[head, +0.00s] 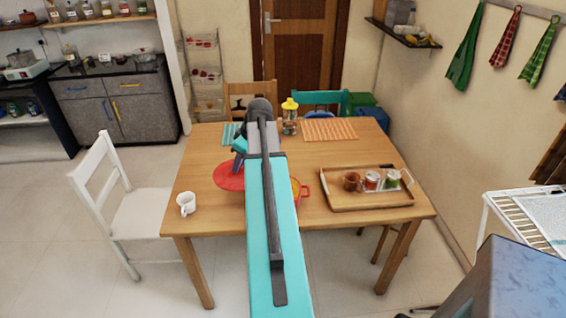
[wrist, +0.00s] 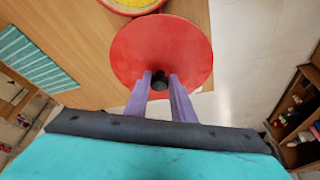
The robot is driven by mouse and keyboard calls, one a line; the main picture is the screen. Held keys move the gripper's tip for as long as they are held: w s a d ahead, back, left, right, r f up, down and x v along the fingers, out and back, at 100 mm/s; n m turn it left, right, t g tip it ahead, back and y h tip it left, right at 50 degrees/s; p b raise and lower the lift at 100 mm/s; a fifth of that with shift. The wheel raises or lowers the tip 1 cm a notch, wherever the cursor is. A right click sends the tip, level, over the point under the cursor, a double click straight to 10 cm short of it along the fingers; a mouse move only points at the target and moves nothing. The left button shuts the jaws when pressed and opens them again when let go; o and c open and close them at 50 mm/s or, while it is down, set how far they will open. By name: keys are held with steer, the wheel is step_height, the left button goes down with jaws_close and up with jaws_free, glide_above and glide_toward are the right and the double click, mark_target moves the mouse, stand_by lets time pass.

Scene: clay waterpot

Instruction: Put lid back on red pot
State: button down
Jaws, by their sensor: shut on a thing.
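The red lid (wrist: 160,45) is a round disc with a dark knob. My gripper (wrist: 161,79) is shut on the knob, one purple finger on each side. In the head view the lid (head: 229,178) shows to the left of my arm, over the left half of the table; the gap below it cannot be judged. The red pot (head: 297,190) with yellow inside is open and shows just to the right of my arm, which hides much of it. In the wrist view the pot (wrist: 133,4) is cut by the top edge, beyond the lid.
A wooden tray (head: 345,202) with a brown cup and jars sits on the table's right side. A white mug (head: 186,204) stands near the front left edge. A bottle with a yellow top (head: 289,117) and a striped orange mat (head: 329,130) are at the back.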

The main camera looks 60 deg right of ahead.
steer(key=s+d+f, duration=0.2)
steer(key=s+d, duration=0.7)
steer(key=s, duration=0.2)
steer(key=shift+s+d+p, duration=0.35)
steer(key=shift+s, duration=0.05)
steer(key=shift+f, duration=0.25)
step_height(320, 180, down, 6)
steer(key=b, duration=0.3)
stand_by(0.5)
steer(key=shift+s, duration=0.15)
stand_by(0.4)
steer(key=shift+f+b, duration=0.25)
steer(key=shift+b, duration=0.25)
stand_by(1.5)
stand_by(0.4)
